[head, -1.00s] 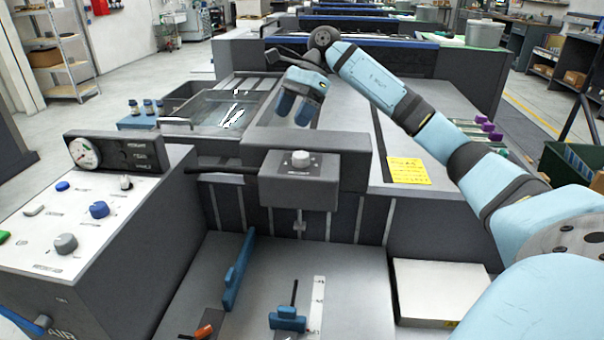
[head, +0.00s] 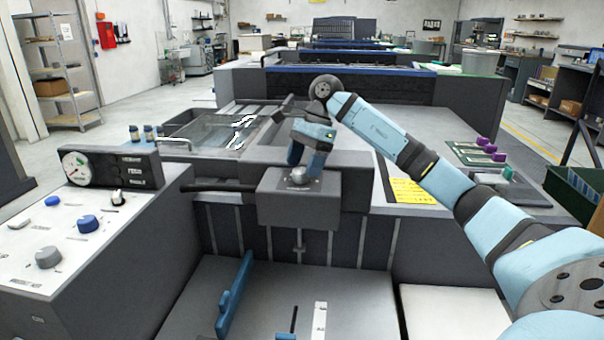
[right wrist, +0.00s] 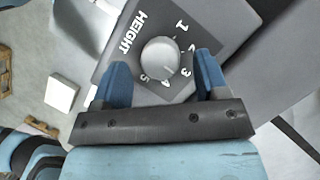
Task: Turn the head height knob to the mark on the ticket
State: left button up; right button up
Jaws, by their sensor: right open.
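The head height knob (head: 299,174) is a pale round knob on top of a grey box at the middle of the press. In the right wrist view the knob (right wrist: 160,57) sits beside the word HEIGHT, on a dial numbered up to 5. I cannot clearly tell where its pointer stands. My right gripper (head: 307,158) is just above the knob, pointing down. In the wrist view its blue fingers (right wrist: 163,76) are open, one on each side of the knob and apart from it. The yellow ticket (head: 411,191) lies right of the box; its writing is too small to read. My left gripper is out of view.
A control panel (head: 40,218) with a gauge (head: 76,168) and several knobs stands at the left. A blue upright guide (head: 234,295) and a white scale strip (head: 319,322) are on the tray below. Purple-topped items (head: 484,146) lie at the right.

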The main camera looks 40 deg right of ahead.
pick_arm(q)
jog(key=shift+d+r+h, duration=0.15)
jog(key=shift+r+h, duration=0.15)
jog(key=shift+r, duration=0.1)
pick_arm(e)
jog(key=shift+x, duration=0.8)
jog(key=c, duration=0.9)
